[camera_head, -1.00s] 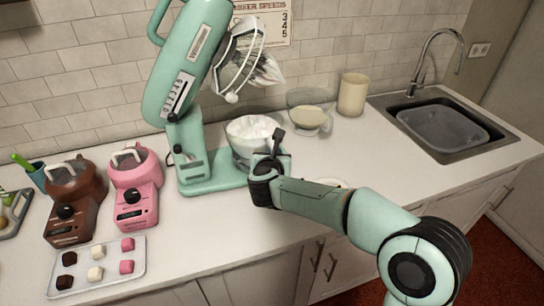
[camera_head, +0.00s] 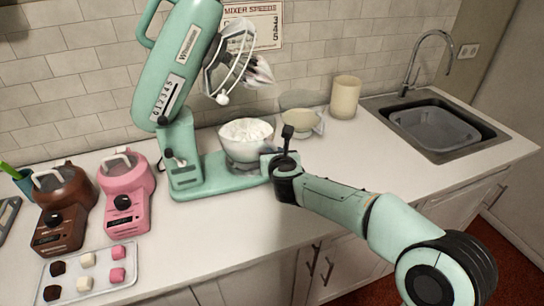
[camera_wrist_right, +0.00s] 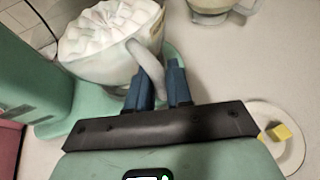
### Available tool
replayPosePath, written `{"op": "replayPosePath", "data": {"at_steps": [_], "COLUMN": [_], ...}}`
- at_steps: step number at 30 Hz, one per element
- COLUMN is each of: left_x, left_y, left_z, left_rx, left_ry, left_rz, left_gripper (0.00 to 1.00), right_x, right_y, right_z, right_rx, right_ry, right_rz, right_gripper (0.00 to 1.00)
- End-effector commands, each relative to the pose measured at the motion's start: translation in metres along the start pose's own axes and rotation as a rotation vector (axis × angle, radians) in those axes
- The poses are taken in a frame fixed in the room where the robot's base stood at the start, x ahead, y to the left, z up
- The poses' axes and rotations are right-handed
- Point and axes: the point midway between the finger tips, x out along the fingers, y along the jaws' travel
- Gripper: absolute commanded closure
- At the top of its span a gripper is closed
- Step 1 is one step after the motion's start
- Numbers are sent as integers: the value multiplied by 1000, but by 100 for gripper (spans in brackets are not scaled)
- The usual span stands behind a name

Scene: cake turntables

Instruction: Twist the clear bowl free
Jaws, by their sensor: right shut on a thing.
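The clear bowl (camera_head: 246,150), filled with white cream, sits upright on the base of the mint mixer (camera_head: 185,75). In the right wrist view the bowl (camera_wrist_right: 105,68) is at the upper left, and its curved handle (camera_wrist_right: 147,62) points towards me. My right gripper (camera_head: 270,163) is at the bowl's right side. In the wrist view its blue fingers (camera_wrist_right: 157,84) are shut on the handle. The mixer's head is tilted up, with its whisk raised above the bowl. Where the bowl meets the base is mostly hidden. My left gripper is out of view.
A second clear bowl (camera_head: 302,122) and a cream canister (camera_head: 344,97) stand behind my right gripper. Pink (camera_head: 126,190) and brown (camera_head: 62,210) small mixers and a tray of cubes (camera_head: 92,271) are at left. A plate with yellow pieces (camera_wrist_right: 294,150) is close to my right gripper.

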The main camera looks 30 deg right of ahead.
Motion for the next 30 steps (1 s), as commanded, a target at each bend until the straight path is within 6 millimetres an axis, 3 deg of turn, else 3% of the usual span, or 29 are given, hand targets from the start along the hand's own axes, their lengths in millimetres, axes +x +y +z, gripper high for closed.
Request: {"op": "replayPosePath", "data": {"at_steps": [30], "left_x": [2], "left_y": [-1], "left_z": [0], "left_rx": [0], "left_ry": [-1], "left_rz": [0], "left_gripper": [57], "right_x": [9], "right_y": [-13], "right_z": [6], "right_rx": [-49], "right_ry": [-2], "right_rz": [122], "right_gripper": [100]}}
